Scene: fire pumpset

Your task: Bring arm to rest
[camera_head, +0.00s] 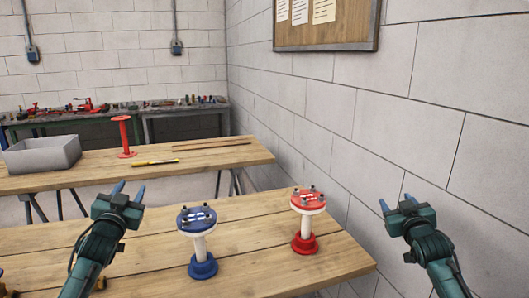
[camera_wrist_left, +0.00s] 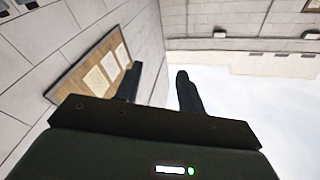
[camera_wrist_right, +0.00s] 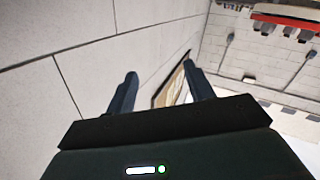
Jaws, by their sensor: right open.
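My left gripper (camera_head: 129,190) is raised above the near wooden table at the left, empty, with its two fingers apart. Its fingers also show apart in the left wrist view (camera_wrist_left: 159,85), with wall and ceiling behind them. My right gripper (camera_head: 396,204) is raised at the right, beyond the table's right edge and in front of the block wall. It is open and empty, as the right wrist view (camera_wrist_right: 160,85) also shows. Neither gripper touches anything.
On the near table (camera_head: 130,262) stand a blue-topped flanged pump piece (camera_head: 197,245) and a red-topped one (camera_head: 306,222). A farther table (camera_head: 100,175) holds a grey bin (camera_head: 42,155), a red spool (camera_head: 124,136) and a yellow tool (camera_head: 155,162). The block wall (camera_head: 440,100) bounds the right.

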